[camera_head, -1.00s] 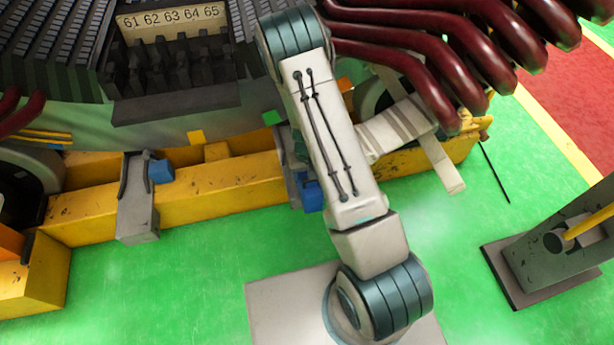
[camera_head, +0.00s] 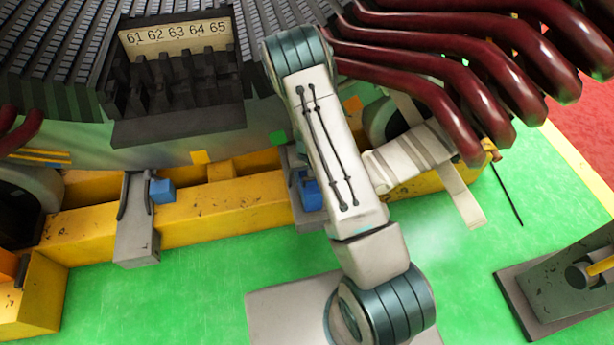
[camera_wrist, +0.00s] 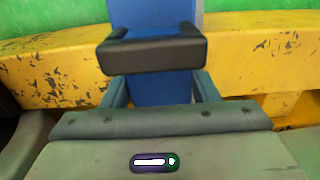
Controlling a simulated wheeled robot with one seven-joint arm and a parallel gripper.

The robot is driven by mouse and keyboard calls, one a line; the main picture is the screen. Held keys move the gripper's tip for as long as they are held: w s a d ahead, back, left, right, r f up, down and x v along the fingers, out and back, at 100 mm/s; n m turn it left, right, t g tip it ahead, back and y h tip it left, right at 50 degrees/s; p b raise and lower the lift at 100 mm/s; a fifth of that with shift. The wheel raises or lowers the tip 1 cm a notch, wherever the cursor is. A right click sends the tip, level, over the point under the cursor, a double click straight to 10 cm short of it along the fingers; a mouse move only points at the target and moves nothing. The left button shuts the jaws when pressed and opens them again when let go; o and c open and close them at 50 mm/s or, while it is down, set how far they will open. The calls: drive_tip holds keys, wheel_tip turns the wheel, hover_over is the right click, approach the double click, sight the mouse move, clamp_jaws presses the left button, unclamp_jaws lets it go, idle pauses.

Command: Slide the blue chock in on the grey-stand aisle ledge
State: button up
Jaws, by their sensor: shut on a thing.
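A blue chock (camera_head: 311,194) sits at the right-hand grey bracket (camera_head: 296,170) on the yellow beam, beside my arm. In the wrist view a blue block (camera_wrist: 155,88) fills the space between my two fingers. A dark bar (camera_wrist: 152,55) crosses the blue in front of the fingers, with more blue beyond it. My gripper (camera_wrist: 160,90) is shut on this blue block, over the yellow beam. In the head view the gripper is mostly hidden behind my arm. I cannot tell how firmly the block is seated on the ledge. A grey stand (camera_head: 560,290) is at lower right.
Another blue block (camera_head: 162,190) sits at the left grey bracket (camera_head: 136,222). The yellow beam (camera_head: 225,208) runs below the dark stator. Dark red coil ends (camera_head: 440,70) overhang at upper right. Green floor (camera_head: 200,290) is open in front.

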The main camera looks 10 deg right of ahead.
drive_tip(key=shift+w, duration=0.45)
drive_tip(key=shift+a, duration=0.1)
drive_tip(key=shift+f+b, duration=0.35)
drive_tip(key=shift+f, duration=0.05)
drive_tip(key=shift+w, duration=0.2)
drive_tip(key=shift+w+b, duration=1.2)
drive_tip(key=shift+w, duration=3.4)
drive_tip(key=o, duration=1.2)
drive_tip(key=shift+s, duration=0.1)
drive_tip(key=shift+c, duration=0.2)
